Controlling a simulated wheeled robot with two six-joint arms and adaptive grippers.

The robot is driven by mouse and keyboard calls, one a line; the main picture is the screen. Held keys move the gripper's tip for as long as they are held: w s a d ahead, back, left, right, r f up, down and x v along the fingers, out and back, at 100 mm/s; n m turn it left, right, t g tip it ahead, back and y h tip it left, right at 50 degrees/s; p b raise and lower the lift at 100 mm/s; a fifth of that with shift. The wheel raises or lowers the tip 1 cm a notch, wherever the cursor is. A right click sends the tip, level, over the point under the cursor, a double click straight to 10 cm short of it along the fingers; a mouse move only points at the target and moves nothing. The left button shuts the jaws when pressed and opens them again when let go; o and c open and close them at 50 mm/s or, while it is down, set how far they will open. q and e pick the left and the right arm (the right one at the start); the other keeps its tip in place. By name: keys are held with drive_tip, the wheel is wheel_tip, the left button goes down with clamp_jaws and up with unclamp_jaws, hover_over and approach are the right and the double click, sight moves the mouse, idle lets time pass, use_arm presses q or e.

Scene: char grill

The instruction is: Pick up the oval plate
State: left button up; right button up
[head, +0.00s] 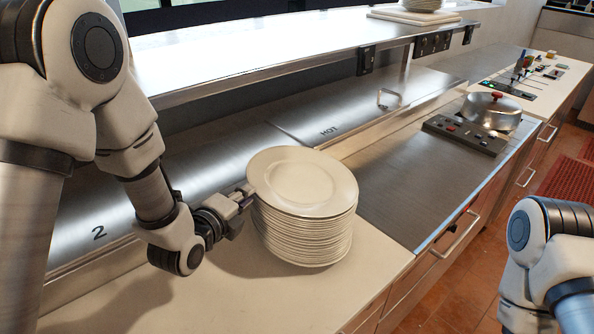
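A tall stack of white oval plates (306,238) stands on the pale counter at the centre of the head view. My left gripper (247,193) is at the left rim of the stack, near the top plates. Its fingers are small and partly hidden, so I cannot tell whether they are open or shut, or whether they touch a rim. My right arm shows at the lower right; its gripper is out of the picture.
A raised steel shelf (260,52) runs behind the stack, above steel lids marked 2 and HOT (328,130). To the right are a grey control box (464,134) and a lidded round pan (491,110). The counter (130,295) in front and left is clear.

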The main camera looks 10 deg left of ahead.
sight(256, 186)
use_arm(q)
drive_tip(key=p+x, duration=0.1)
drive_tip(key=x, duration=0.2)
drive_tip(key=p+x, duration=0.1)
drive_tip(key=x, duration=0.1)
drive_tip(key=shift+d+r+p, duration=0.1)
drive_tip(key=shift+r+p, duration=0.2)
drive_tip(key=shift+p, duration=0.05)
drive_tip(key=shift+w+f, duration=0.25)
drive_tip(key=shift+s+r, duration=0.25)
drive_tip(key=shift+s, duration=0.15)
clamp_jaws()
drive_tip(key=shift+w, duration=0.15)
